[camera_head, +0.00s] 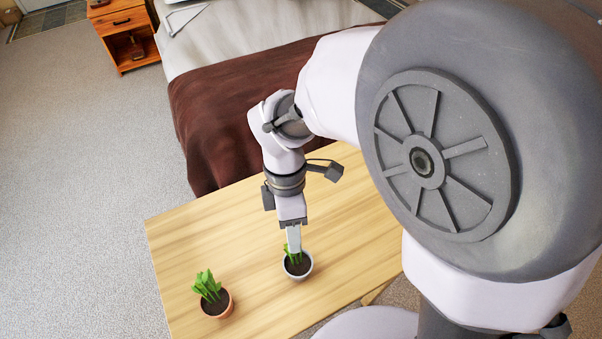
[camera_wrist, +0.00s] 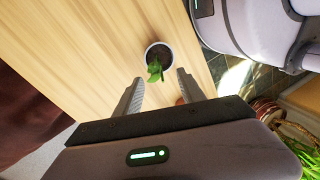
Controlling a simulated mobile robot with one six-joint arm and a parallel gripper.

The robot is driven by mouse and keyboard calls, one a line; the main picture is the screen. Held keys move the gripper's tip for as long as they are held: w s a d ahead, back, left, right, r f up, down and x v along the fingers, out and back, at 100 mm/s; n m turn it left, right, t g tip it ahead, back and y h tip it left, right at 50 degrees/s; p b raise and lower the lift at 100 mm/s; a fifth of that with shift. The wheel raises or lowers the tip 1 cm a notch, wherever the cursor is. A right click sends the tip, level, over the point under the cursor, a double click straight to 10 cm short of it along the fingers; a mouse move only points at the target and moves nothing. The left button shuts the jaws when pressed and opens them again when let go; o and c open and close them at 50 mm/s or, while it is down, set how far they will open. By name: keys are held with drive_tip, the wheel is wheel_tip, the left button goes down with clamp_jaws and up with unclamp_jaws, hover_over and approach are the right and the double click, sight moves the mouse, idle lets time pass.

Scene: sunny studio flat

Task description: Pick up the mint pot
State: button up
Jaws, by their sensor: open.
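A pale, whitish pot (camera_head: 301,275) with dark soil and green leaves stands upright on the wooden table. I cannot tell for sure that it is the mint pot. My gripper (camera_head: 294,250) points down over it, and its fingers hide part of the plant. In the wrist view the same pale pot (camera_wrist: 150,47) is just beyond my open gripper (camera_wrist: 158,80), roughly in line with the gap between the fingers. The gap is empty; the leaves show near the fingertips, and I cannot tell if they touch.
A terracotta pot (camera_head: 217,312) with a taller green plant stands to the left on the wooden table (camera_head: 190,245). A bed with a brown blanket (camera_head: 225,130) lies behind the table. A wooden nightstand (camera_head: 122,22) stands at the back left. The tabletop between the pots is clear.

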sight(297, 258)
drive_tip(key=b+x, duration=0.1)
drive_tip(key=x, duration=0.1)
drive_tip(key=b+x, duration=0.1)
drive_tip(key=x, duration=0.1)
drive_tip(key=w+b+x, duration=0.1)
drive_tip(key=x, duration=0.1)
drive_tip(key=shift+d+b, duration=0.15)
drive_tip(key=shift+b, duration=0.15)
drive_tip(key=shift+r, duration=0.15)
drive_tip(key=shift+c, duration=0.2)
clamp_jaws()
idle(0.6)
